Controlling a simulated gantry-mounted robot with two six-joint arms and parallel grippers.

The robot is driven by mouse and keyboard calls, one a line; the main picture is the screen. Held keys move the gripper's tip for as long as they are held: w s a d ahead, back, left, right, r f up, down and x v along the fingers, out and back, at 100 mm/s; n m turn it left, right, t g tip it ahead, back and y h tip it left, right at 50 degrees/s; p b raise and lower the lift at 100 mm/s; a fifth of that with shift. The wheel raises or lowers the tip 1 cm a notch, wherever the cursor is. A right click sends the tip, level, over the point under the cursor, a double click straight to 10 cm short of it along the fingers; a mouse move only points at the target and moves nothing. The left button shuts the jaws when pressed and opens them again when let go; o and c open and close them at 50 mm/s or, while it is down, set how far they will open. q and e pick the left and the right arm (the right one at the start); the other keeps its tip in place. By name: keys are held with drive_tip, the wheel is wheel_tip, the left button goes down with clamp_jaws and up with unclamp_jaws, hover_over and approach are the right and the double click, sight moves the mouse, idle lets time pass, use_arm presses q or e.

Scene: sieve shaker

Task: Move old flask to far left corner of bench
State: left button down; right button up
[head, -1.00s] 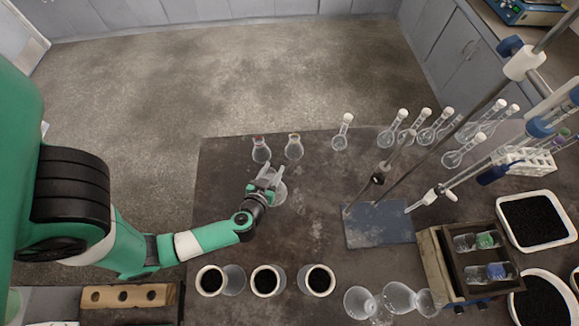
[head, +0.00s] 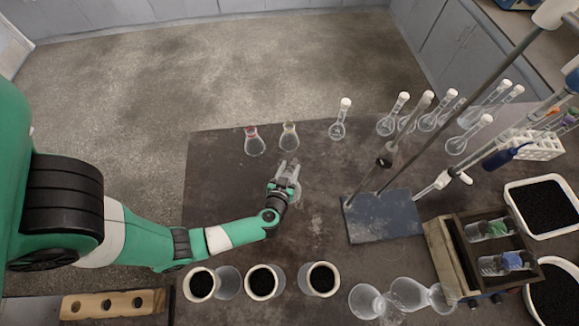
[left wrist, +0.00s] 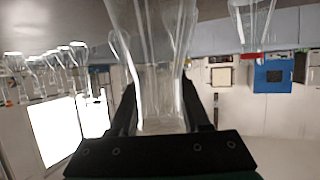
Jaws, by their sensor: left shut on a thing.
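My left gripper (head: 287,174) is shut on a clear glass flask (left wrist: 158,95), which shows between its fingers in the left wrist view. In the head view the gripper and glass overlap, so I cannot tell whether the flask touches the bench (head: 235,215). Two more flasks stand just beyond the gripper near the bench's far left corner: one with a red rim (head: 254,144) and one with a tan rim (head: 289,138). The red-rimmed one also shows in the left wrist view (left wrist: 250,22). I cannot tell which flask is the old one. My right gripper is out of view.
Several white-stoppered flasks (head: 339,121) stand along the far edge. A stand with a blue-grey base (head: 384,217) is right of the gripper. Cups of dark grains (head: 262,281) line the near side. The bench left of the gripper is clear.

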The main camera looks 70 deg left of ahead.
use_arm(q)
drive_tip(key=shift+c, duration=1.8)
unclamp_jaws()
drive_tip(key=shift+f, duration=0.1)
drive_tip(key=shift+s+d+r, duration=0.1)
drive_tip(key=shift+d+r, duration=0.1)
drive_tip(key=shift+r, duration=0.15)
drive_tip(key=p+v, duration=0.2)
drive_tip(key=v, duration=0.4)
drive_tip(key=shift+s+d+r, duration=0.15)
drive_tip(key=shift+s+d, duration=0.15)
drive_tip(key=shift+d, duration=0.05)
drive_tip(key=shift+r+p, duration=0.1)
drive_tip(key=shift+p, duration=0.25)
